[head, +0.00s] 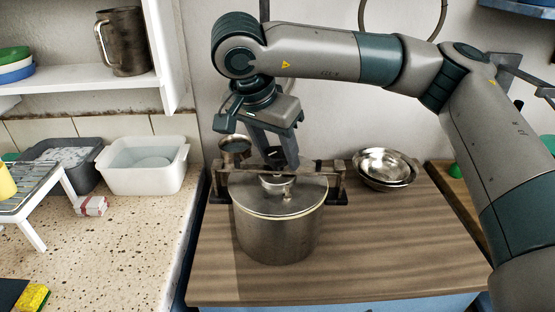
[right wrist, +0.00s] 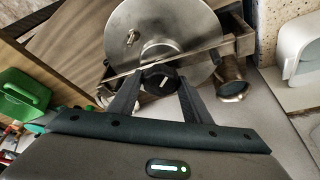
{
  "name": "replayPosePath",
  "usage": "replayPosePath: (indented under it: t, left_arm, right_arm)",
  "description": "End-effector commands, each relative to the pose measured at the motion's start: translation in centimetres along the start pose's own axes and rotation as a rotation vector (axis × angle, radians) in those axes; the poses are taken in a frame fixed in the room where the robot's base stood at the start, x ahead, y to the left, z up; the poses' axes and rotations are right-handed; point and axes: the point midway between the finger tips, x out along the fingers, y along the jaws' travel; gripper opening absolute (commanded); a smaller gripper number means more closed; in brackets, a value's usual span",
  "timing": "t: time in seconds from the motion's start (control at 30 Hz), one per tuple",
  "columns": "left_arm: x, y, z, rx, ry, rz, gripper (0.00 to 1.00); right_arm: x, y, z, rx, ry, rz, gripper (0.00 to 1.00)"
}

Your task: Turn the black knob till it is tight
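A steel pot (head: 277,232) with a round metal lid stands on the wooden counter, with a clamp bar (head: 325,181) across it. The black knob (right wrist: 159,78) shows in the right wrist view at the bar, upright over the middle of the lid, with a pale mark on its top. My right gripper (head: 284,166) points down at the bar from above and hides the knob in the head view. In the right wrist view its two fingers (right wrist: 160,84) stand one on each side of the knob, very near it. Whether they press on it I cannot tell. My left gripper is out of view.
Metal bowls (head: 384,168) stand right of the pot. A small metal cup (head: 235,148) is behind it at the left. A white tub (head: 143,166) and a dish rack (head: 28,190) are on the speckled counter at left. The wooden counter in front of the pot is clear.

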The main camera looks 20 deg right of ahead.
Motion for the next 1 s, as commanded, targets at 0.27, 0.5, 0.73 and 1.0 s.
replayPosePath:
  t: [0.27, 0.5, 0.73, 1.0]
  left_arm:
    - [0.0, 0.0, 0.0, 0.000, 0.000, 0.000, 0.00]
    - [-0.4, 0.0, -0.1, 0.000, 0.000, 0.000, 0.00]
    - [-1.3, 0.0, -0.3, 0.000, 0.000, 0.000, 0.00]
    - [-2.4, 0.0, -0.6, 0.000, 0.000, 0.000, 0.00]
  right_arm:
    - [0.0, 0.0, 0.0, 0.010, 0.000, 0.005, 0.30]
    - [-0.2, 0.0, -0.1, 0.161, 0.000, 0.069, 0.30]
    - [-0.2, 0.0, -0.1, 0.348, 0.000, 0.147, 0.30]
    - [-0.2, 0.0, -0.1, 0.583, -0.001, 0.244, 0.30]
